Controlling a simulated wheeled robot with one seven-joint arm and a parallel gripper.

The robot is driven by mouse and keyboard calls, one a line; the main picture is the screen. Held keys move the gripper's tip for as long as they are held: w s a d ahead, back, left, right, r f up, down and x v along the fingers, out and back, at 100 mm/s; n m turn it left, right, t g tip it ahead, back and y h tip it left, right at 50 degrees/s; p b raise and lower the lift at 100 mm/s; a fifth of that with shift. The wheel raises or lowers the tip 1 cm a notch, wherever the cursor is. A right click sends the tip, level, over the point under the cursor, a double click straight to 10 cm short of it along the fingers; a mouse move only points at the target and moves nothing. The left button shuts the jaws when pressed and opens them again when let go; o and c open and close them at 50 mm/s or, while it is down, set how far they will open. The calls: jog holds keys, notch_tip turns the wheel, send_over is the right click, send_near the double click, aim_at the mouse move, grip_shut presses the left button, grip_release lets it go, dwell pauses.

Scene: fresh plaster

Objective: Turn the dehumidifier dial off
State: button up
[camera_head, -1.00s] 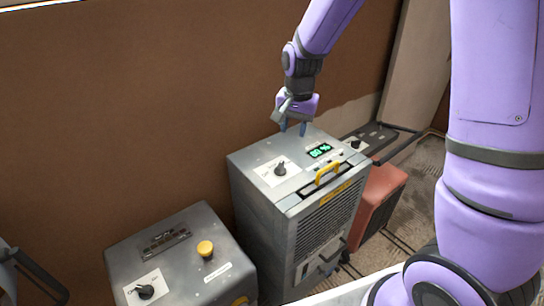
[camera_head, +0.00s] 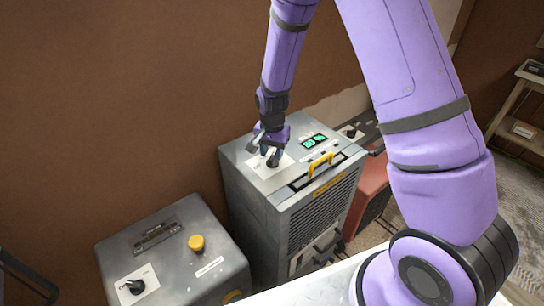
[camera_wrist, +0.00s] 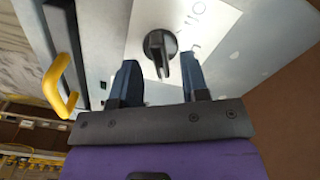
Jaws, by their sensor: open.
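The dehumidifier (camera_head: 300,232) is a tall grey metal box with a lit green display (camera_head: 313,141) and a yellow handle on top. Its black dial (camera_head: 273,161) sits on a white label on the top panel. In the wrist view the dial (camera_wrist: 160,47) shows a raised grip bar, with partly readable lettering beside it on the label (camera_wrist: 205,22). My gripper (camera_head: 269,152) is over the dial, pointing down. In the wrist view its two fingers (camera_wrist: 163,80) are open, with the dial just beyond the tips, roughly between them. I cannot tell whether they touch it.
A lower grey box (camera_head: 175,250) with a yellow button (camera_head: 196,243) and another black knob (camera_head: 135,287) stands at the left. A red unit (camera_head: 372,185) stands close behind at the right. The yellow handle (camera_head: 321,164) rises near the dial. A brown wall is behind.

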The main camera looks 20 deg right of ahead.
jog(key=shift+f, duration=1.15)
jog(key=shift+c, duration=0.4)
grip_shut()
